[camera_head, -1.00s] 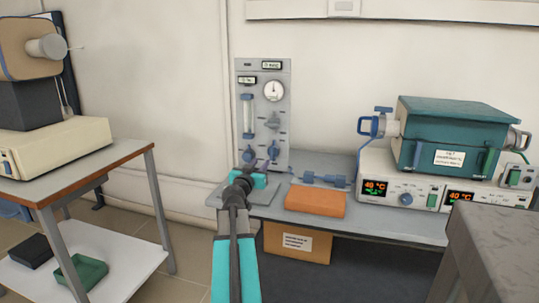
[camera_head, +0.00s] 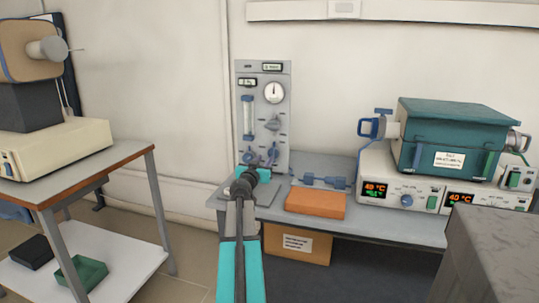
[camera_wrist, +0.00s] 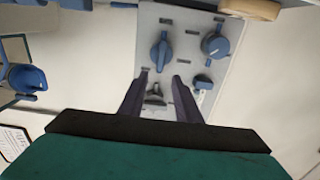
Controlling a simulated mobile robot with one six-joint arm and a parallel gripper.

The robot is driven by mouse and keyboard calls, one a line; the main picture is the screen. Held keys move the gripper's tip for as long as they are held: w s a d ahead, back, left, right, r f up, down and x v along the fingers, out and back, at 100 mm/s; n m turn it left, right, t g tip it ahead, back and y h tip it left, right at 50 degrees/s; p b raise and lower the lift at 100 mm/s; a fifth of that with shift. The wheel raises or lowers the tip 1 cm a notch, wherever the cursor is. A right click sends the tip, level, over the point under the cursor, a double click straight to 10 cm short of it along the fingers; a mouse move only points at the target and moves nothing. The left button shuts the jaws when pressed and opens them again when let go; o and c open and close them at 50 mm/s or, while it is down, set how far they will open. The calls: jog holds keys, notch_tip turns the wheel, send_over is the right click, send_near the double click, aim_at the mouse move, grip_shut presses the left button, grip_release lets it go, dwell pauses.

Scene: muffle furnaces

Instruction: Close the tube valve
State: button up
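A grey gas panel (camera_head: 283,115) stands against the wall, with a round gauge, a flow tube and several knobs. In the wrist view, a blue knob (camera_wrist: 161,53) sits just beyond my fingertips, with another blue knob (camera_wrist: 215,45) to its right and a small dark one (camera_wrist: 202,81) below that. My gripper (camera_wrist: 160,80) is open, its two dark fingers apart before the panel. A grey lobed part shows between the fingers; I cannot tell whether they touch it. In the head view my arm hides much of the gripper. A blue valve (camera_head: 383,111) is on the teal furnace's left end.
The teal furnace (camera_head: 455,115) rests on white controllers at the right of the bench. An orange brick (camera_head: 315,203) and a blue fitting (camera_head: 325,181) lie between panel and furnace. A grey block (camera_head: 495,250) is at the front right. A trolley (camera_head: 75,175) stands left.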

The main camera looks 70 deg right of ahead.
aim_at(272, 151)
jog(key=shift+w+d+p, duration=0.2)
jog(key=shift+d+p, duration=0.25)
jog(key=shift+d, duration=3.75)
jog(key=shift+c, duration=0.3)
grip_shut()
jog(key=shift+a, duration=0.2)
jog(key=shift+d+r, duration=0.1)
